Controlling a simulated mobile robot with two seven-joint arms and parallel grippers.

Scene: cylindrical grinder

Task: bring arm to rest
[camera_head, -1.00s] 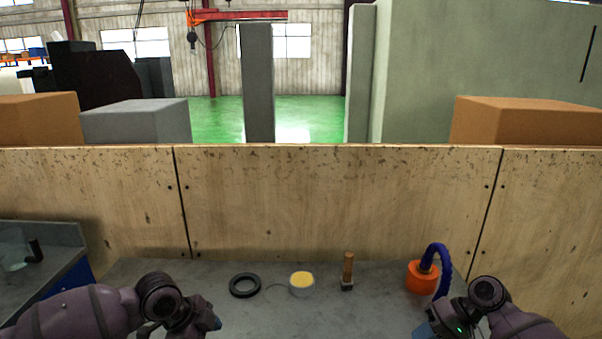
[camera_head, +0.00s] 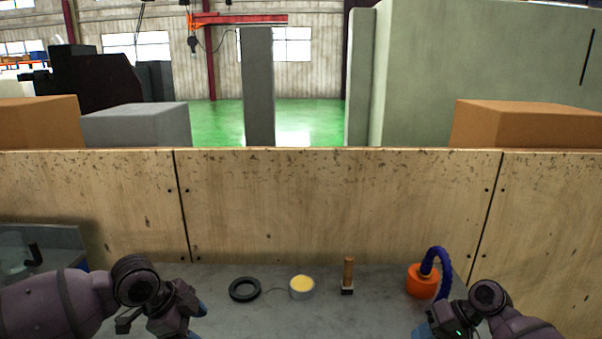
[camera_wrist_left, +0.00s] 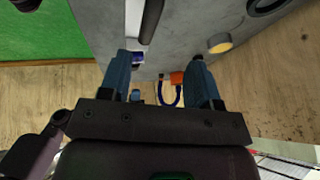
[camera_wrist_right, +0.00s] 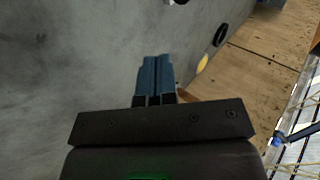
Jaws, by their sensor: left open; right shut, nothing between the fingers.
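My left arm comes in at the lower left of the head view, with its gripper (camera_head: 188,312) low over the near left part of the grey table (camera_head: 255,318). In the left wrist view its two blue fingers (camera_wrist_left: 160,72) are wide apart with nothing gripped between them. My right gripper (camera_head: 428,329) is at the lower right of the head view, in front of the orange item with a blue hose. In the right wrist view its fingers (camera_wrist_right: 156,68) are together and hold nothing. The fingertips are partly cut off or hidden in the head view.
A black ring (camera_head: 244,289), a round tin with yellow content (camera_head: 302,287), a brush with a wooden handle (camera_head: 348,276) and an orange base with a blue hose (camera_head: 421,281) stand along the table's back. A wooden panel (camera_head: 330,205) rises behind them. The table's middle front is clear.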

